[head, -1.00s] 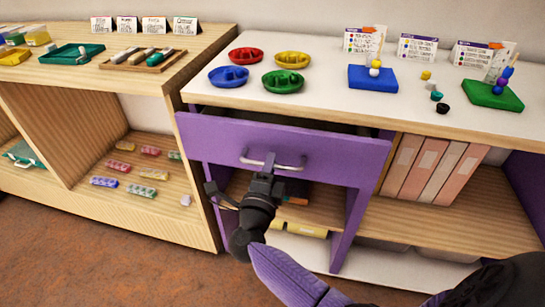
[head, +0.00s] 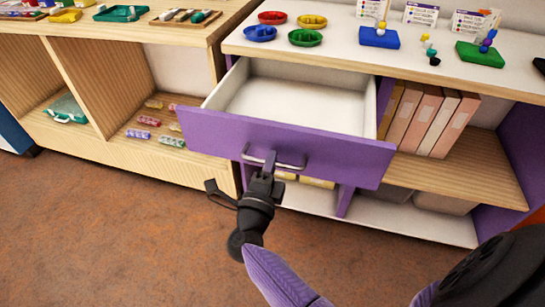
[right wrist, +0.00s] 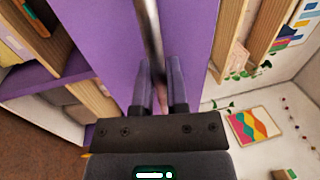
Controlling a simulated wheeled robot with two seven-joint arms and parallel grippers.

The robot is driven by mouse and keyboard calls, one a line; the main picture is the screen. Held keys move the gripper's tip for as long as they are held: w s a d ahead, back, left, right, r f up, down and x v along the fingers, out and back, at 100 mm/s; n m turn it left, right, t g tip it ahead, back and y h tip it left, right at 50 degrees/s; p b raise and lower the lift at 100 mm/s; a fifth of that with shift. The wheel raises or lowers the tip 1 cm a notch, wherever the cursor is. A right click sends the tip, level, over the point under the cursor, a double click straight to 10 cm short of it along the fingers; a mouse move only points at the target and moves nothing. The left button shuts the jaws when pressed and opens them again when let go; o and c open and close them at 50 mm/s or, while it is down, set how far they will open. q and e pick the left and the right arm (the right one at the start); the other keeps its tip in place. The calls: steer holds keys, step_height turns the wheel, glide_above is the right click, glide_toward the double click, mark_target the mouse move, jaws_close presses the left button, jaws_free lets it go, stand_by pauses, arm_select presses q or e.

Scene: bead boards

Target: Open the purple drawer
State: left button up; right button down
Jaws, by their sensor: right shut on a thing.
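The purple drawer (head: 330,151) is pulled well out of the white-topped cabinet in the head view. Its white inside (head: 300,100) shows and looks empty. In the right wrist view the handle (right wrist: 151,40) runs between the two fingers (right wrist: 160,90), in front of the purple drawer front (right wrist: 115,45). My left gripper is not in view.
The white countertop (head: 345,55) above holds coloured bowls, a blue block and a green block with beads. Pink binders (head: 425,120) stand on the shelf right of the drawer. A wooden shelf unit (head: 110,60) stands at left. The brown floor (head: 120,230) in front is clear.

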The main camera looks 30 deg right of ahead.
steer(key=shift+s+a, duration=0.2)
steer(key=shift+a, duration=0.1)
steer(key=c, duration=0.7)
jaws_free()
steer(key=shift+f, duration=0.1)
